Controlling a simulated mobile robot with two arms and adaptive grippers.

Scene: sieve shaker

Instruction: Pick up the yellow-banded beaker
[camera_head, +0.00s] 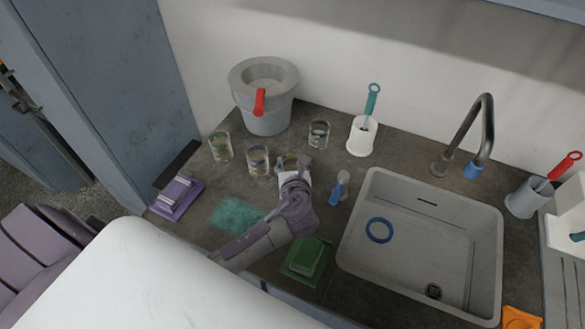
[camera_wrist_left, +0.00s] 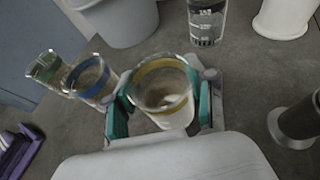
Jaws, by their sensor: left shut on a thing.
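The yellow-banded beaker (camera_wrist_left: 162,78) is clear glass and sits between the teal pads of my left gripper (camera_wrist_left: 163,108) in the left wrist view. The pads press on it from both sides, so the gripper is shut on it. In the head view my left gripper (camera_head: 295,175) covers much of this beaker (camera_head: 290,162). The beaker looks roughly upright; I cannot tell whether its base touches the counter. My right gripper is not in view.
Left of the held beaker stand a blue-banded beaker (camera_head: 258,160) and a green-banded beaker (camera_head: 220,147). Another beaker (camera_head: 319,134) stands behind it to the right. A grey bucket (camera_head: 266,115) is behind. A blue-handled item (camera_head: 340,188) and sink (camera_head: 365,245) are to the right.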

